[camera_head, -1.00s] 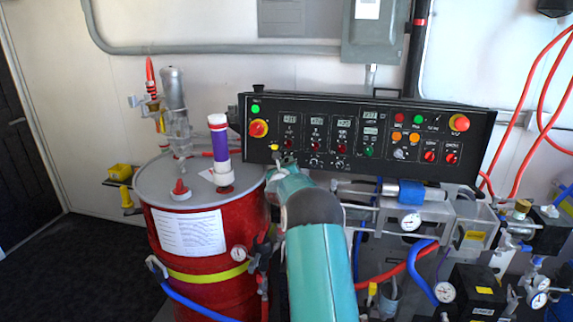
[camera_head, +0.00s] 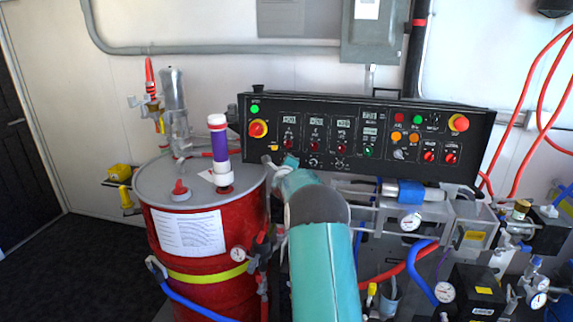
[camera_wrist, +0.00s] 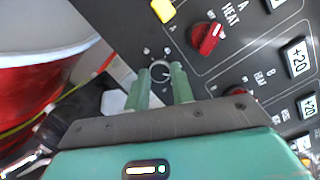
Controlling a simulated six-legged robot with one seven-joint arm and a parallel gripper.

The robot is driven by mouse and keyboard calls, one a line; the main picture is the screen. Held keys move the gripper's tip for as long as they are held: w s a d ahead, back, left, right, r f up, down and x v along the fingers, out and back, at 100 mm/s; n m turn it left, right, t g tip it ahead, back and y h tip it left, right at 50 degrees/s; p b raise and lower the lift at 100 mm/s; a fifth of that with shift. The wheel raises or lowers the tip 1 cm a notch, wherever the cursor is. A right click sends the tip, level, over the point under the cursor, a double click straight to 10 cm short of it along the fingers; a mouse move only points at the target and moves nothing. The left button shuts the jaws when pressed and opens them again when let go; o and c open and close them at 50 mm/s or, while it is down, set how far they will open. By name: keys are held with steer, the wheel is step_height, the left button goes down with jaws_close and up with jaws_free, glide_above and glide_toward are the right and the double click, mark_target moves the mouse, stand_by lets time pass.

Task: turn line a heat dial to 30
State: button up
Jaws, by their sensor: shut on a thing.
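The line A heat dial (camera_wrist: 160,70) is a small round silver knob with dots around it. It sits below the red A HEAT switch (camera_wrist: 207,38) on the black panel. My gripper (camera_wrist: 164,80) has its two green fingertips on either side of the dial and is shut on it. The dial's pointer and setting cannot be read. In the head view my gripper (camera_head: 279,166) is at the lower left of the panel (camera_head: 470,160), and it hides the dial there.
A B HEAT switch (camera_wrist: 240,95) and a second +20 display (camera_wrist: 308,105) are close to the fingers. A red drum (camera_head: 200,262) with a purple tube (camera_head: 220,145) on it stands left of my arm. Gauges and hoses are to the right.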

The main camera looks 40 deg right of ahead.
steer(key=n+g, duration=0.1)
steer(key=n, duration=0.7)
steer(key=n+g, duration=0.2)
steer(key=n, duration=0.7)
steer(key=n+g, duration=0.2)
steer(key=n, duration=0.6)
steer(key=shift+w+a+r+n, duration=0.2)
steer(key=shift+w+r+n, duration=0.1)
steer(key=shift+w+n, duration=0.1)
stand_by(0.4)
steer(key=o, duration=1)
